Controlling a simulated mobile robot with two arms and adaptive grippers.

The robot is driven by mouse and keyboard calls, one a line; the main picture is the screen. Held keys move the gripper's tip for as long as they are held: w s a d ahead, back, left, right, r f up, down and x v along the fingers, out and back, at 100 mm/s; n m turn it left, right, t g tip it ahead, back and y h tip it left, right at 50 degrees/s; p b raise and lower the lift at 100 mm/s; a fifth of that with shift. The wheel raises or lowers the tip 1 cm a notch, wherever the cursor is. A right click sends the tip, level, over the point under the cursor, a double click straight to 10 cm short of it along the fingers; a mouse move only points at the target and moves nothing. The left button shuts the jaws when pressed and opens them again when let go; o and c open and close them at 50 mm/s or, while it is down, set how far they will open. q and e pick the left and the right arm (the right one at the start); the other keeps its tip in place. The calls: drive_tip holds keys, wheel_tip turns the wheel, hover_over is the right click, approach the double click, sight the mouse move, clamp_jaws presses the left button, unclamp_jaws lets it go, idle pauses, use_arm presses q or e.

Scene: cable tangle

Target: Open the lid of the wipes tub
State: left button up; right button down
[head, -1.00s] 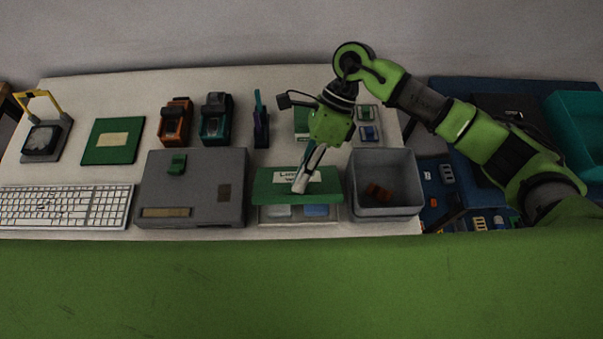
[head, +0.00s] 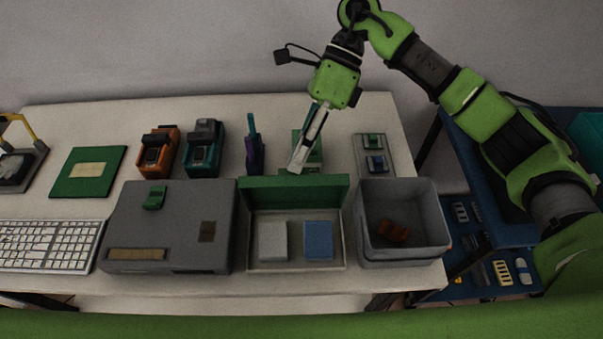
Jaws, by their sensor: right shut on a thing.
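The wipes tub (head: 256,267) is a shallow pale box at the front of the table, between a grey case and a grey bin. Its green lid (head: 325,191) is swung up and stands about upright along the back edge. The inside shows a light grey block (head: 273,241) and a blue block (head: 318,241). My right gripper (head: 296,168) points down at the top edge of the raised lid, shut on it; the fingertips' contact is partly hidden. My left gripper is not in view.
Left of the tub is a grey case (head: 222,215) with a green knob. To the right is a grey bin (head: 430,245) holding a brown-orange piece (head: 393,231). Behind stand orange (head: 159,150) and teal (head: 203,148) devices and a purple tool (head: 253,150).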

drive_tip(key=shift+w+d+f+g+b, duration=0.1)
drive_tip(key=shift+w+f+g+b, duration=0.15)
drive_tip(key=shift+f, duration=0.5)
drive_tip(key=shift+w+f+g+b, duration=0.15)
drive_tip(key=shift+w+f, duration=0.2)
drive_tip(key=shift+f, duration=0.35)
drive_tip(key=c, duration=2.2)
unclamp_jaws()
drive_tip(key=shift+o, duration=0.5)
drive_tip(key=shift+w, duration=0.1)
drive_tip(key=shift+r, duration=0.1)
drive_tip(key=shift+c, duration=0.6)
drive_tip(key=v, duration=1.2)
drive_tip(key=shift+a+r, duration=0.2)
drive_tip(key=shift+r, duration=0.3)
